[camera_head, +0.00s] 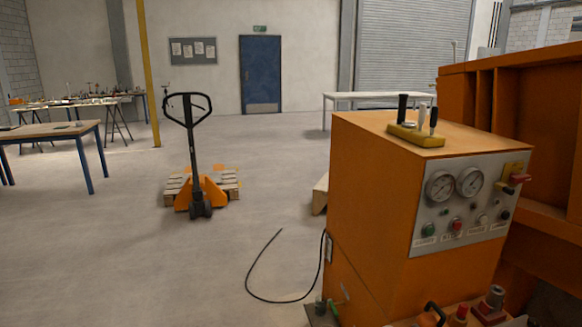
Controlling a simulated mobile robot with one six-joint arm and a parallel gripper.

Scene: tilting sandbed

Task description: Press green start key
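The green start key (429,230) is a small round green button at the lower left of the grey control panel (420,246). The panel is on the front of an orange control cabinet (368,200) at the right. A red button (457,226) sits just right of the green one, with a pale knob and a dark knob farther right. Two round gauges (440,187) are above the buttons. My gripper is not in view, and nothing covers the green key.
A yellow block with levers (416,134) stands on the cabinet top. A large orange machine wall (535,110) rises at the right. A black cable (262,296) lies on the floor left of the cabinet. A pallet truck (194,150) stands farther back. The floor at the left front is clear.

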